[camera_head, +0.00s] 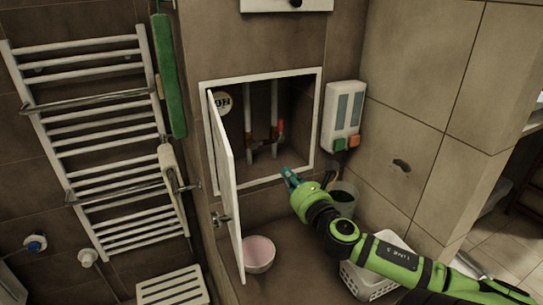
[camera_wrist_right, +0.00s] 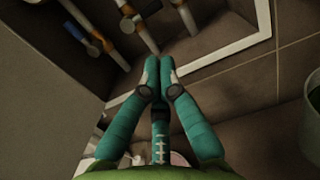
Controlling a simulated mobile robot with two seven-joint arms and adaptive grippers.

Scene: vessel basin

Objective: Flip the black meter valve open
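The recessed wall niche holds two white vertical pipes (camera_head: 248,105) with brass fittings and a red handle (camera_head: 281,126). A dark valve handle (camera_wrist_right: 151,8) shows at the top of the right wrist view, on the pipework. A blue handle (camera_wrist_right: 73,31) sits to its left. Which part is the black meter valve is hard to tell in the head view. My right gripper (camera_head: 289,177) is at the niche's lower right edge, apart from the pipes. In the wrist view its teal fingertips (camera_wrist_right: 159,62) are together, with nothing between them. My left gripper is out of view.
A white niche door (camera_head: 226,180) stands open on the left. A white frame (camera_head: 318,120) borders the niche. A dispenser (camera_head: 344,110) hangs to its right. A pink bowl (camera_head: 259,253), a dark bucket (camera_head: 343,199) and a white basket (camera_head: 365,281) stand below.

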